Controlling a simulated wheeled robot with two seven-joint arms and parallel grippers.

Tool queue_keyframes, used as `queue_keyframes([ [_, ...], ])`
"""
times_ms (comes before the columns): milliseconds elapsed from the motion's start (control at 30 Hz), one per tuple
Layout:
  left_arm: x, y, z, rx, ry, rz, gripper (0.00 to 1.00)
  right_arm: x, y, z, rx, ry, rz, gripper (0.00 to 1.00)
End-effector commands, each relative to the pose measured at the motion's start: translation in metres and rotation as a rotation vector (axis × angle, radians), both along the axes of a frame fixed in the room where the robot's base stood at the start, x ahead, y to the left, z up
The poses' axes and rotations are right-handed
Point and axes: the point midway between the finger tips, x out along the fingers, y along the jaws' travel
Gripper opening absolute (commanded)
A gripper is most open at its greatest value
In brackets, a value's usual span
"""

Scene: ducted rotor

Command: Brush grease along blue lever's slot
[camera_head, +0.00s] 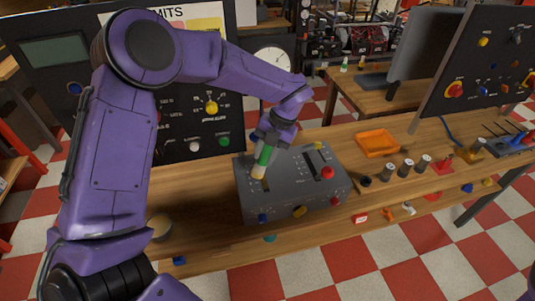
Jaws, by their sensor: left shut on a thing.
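A grey lever box (290,201) stands on the wooden bench, with slots in its top face. My left gripper (268,141) is above the left part of the box, shut on a brush (264,156) with a green band. The brush's pale lower end (258,172) points down at the left slot (265,184), and I cannot tell whether it touches. A red knob (327,172) and a yellow knob (318,146) show on the right of the top. I cannot make out a blue lever on top; the brush and gripper cover part of that area. My right gripper is out of view.
An orange tray (377,143) and several small cylinders (406,167) stand to the right of the box. A dark control panel (190,115) rises behind on the left. A round tin (160,227) is at the left. Small coloured parts lie near the front edge.

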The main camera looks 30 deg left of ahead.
Motion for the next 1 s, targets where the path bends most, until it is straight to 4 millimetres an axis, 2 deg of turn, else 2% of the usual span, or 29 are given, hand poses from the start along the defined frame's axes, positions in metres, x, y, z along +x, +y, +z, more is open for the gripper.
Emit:
queue_keyframes([
  [33, 0.000, 0.000, 0.009, 0.000, -0.001, -0.001, 0.01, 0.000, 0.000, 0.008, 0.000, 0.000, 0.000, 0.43],
  [300, 0.001, -0.001, 0.028, -0.001, 0.000, -0.003, 0.01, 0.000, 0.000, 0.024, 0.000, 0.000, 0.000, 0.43],
  [1000, 0.001, -0.001, 0.028, 0.000, 0.000, -0.003, 0.01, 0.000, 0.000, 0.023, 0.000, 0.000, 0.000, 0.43],
])
